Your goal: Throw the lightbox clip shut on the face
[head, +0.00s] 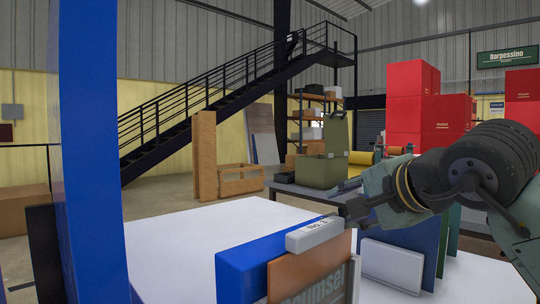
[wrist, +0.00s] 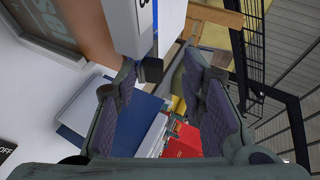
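The lightbox (head: 245,265) is a blue-sided box on the white table, with an orange-brown lettered face (head: 290,277) at its front. The clip (head: 315,235) is a pale grey bar marked "No 3" at the top edge of the box, by the face. I cannot tell whether it is shut. My gripper (head: 347,198) hangs just above and behind the clip's right end. In the wrist view, my gripper (wrist: 168,68) has its fingers apart with nothing between them. The clip (wrist: 128,25) shows there beyond the left fingertip, with the face (wrist: 85,25) to its left.
Blue panels (head: 412,235) and a pale grey slab (head: 392,265) stand right of the lightbox. A blue post (head: 90,150) rises at the left. An olive case (head: 322,172) with a raised lid sits on a dark table behind. The white table (head: 175,235) is clear left of the lightbox.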

